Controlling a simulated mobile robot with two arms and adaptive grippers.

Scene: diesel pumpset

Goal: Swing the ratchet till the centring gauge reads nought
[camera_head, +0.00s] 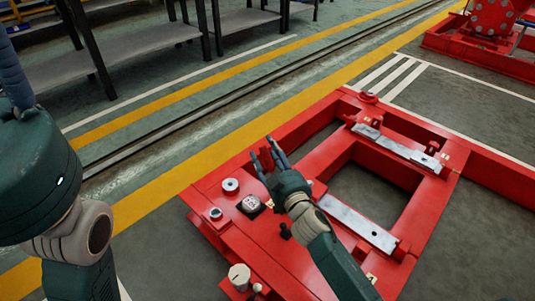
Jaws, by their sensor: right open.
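A small dark-rimmed block with a pale round face (251,205), which looks like the gauge, sits on the red frame (375,170); its reading is too small to tell. My right gripper (263,152) is open and empty, above the frame just right of and beyond that face. I cannot make out a ratchet for certain; a small black knob (286,230) stands beside my right forearm. My left arm fills the left edge, and its gripper is out of view.
Metal round fittings (230,185) and a pale cylinder (239,275) stand on the frame's left side. Grey plates (358,224) lie on its crossbeams. Another red machine (485,25) is at the far right. Dark shelving stands behind; the striped floor between is clear.

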